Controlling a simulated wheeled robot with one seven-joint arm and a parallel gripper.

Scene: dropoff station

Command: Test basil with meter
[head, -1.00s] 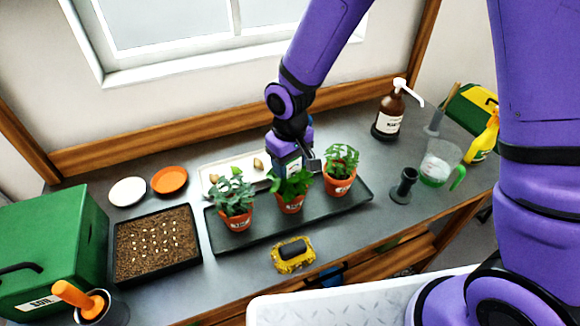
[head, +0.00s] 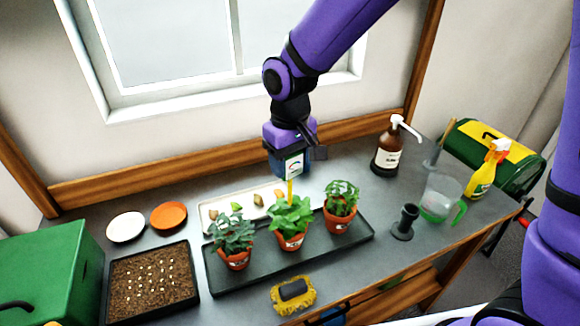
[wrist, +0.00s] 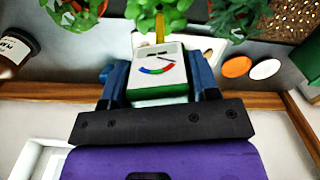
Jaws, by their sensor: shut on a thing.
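My gripper (head: 289,150) is shut on a meter (head: 294,164) with a white dial face and a yellow probe. In the wrist view the meter (wrist: 158,70) sits between my two fingers, its dial showing coloured bands. The probe points down at the middle potted plant (head: 291,217), which has broad bright green leaves and looks like the basil. The probe's lower end meets the leaves, so I cannot tell whether its tip is in soil. The three terracotta pots stand upright on a dark tray (head: 262,272); their labels are too small to read.
A darker leafy plant (head: 233,234) stands left and another plant (head: 341,197) right. Behind is a pale tray (head: 211,208) with small items. A seed tray (head: 150,283), brown pump bottle (head: 390,150), black holder (head: 405,222) and yellow brush (head: 293,294) surround them.

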